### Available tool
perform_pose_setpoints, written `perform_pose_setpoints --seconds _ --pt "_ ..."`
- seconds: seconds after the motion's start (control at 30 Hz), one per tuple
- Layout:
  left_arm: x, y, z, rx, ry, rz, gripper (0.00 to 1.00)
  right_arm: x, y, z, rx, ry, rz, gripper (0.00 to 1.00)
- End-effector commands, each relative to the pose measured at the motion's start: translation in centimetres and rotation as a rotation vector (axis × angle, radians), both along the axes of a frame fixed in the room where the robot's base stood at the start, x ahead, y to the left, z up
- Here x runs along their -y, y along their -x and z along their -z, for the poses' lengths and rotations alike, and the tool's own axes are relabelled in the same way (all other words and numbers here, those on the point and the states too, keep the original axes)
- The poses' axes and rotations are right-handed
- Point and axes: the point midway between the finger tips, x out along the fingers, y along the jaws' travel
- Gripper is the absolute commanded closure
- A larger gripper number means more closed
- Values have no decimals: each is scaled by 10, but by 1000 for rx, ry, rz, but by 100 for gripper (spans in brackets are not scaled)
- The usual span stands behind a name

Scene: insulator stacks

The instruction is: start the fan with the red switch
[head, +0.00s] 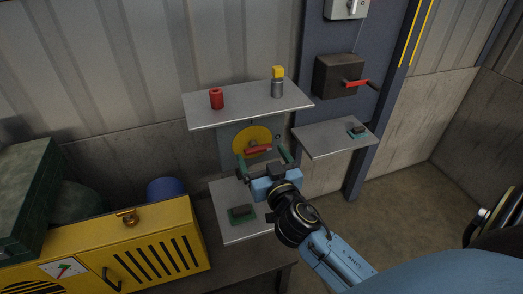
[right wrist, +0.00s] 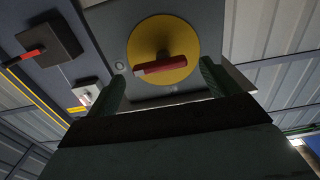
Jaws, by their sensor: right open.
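The red switch is a red bar handle (head: 258,149) on a round yellow plate (head: 243,136), fixed to a grey panel under a shelf. The bar lies nearly level. My right gripper (head: 262,157) is open in front of it, with its green fingers spread to either side of the bar. In the right wrist view the red bar (right wrist: 166,66) and yellow plate (right wrist: 180,35) appear between the two fingertips (right wrist: 162,78). I cannot tell whether a finger touches the bar. My left gripper is not in view. No fan can be made out.
Above is a grey shelf (head: 235,104) with a red cylinder (head: 216,98) and a yellow-topped grey cylinder (head: 277,84). A dark box (head: 336,76) with a red lever (head: 358,84) is at the right. A side shelf (head: 325,138) and a yellow cabinet (head: 140,248) flank the panel.

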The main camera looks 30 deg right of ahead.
Motion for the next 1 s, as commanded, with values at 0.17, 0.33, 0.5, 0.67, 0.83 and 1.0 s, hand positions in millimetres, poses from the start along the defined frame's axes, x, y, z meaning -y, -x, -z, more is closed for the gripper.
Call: perform_pose_setpoints --seconds 0.17,0.33,0.5,0.67,0.83,1.0 --pt "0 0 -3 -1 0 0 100 3 -12 0 0 1 0 13" --pt "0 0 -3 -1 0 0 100 3 -13 1 -1 0 1 13" --pt "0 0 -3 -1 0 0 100 3 -13 1 -1 0 1 19" --pt "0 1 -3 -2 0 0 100 3 -13 0 -1 0 0 40" --pt "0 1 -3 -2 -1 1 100 3 -13 0 -1 0 0 57" --pt "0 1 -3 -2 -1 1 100 3 -13 0 -4 12 0 57"
